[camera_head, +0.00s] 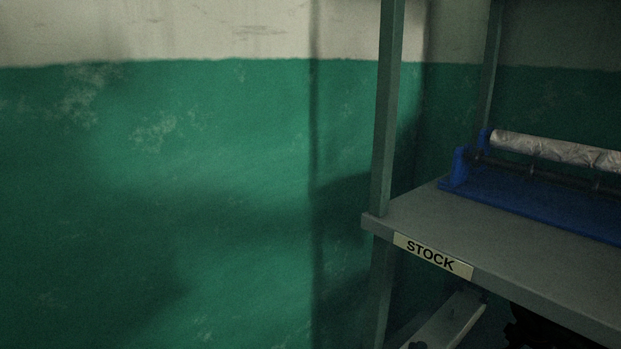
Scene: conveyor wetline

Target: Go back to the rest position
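Neither of my grippers shows in the head view, so I cannot see whether they are open or shut. The view faces a wall (180,190) painted green below and off-white above. A grey metal shelf (430,215) labelled "STOCK" (433,256) stands at the right.
On the shelf lies a blue holder (530,195) with a silvery wrapped roll (555,149). A grey post (386,110) rises at the shelf's corner. Below the shelf, a grey slanted part (447,322) and dark shapes show dimly. The space left of the shelf looks free.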

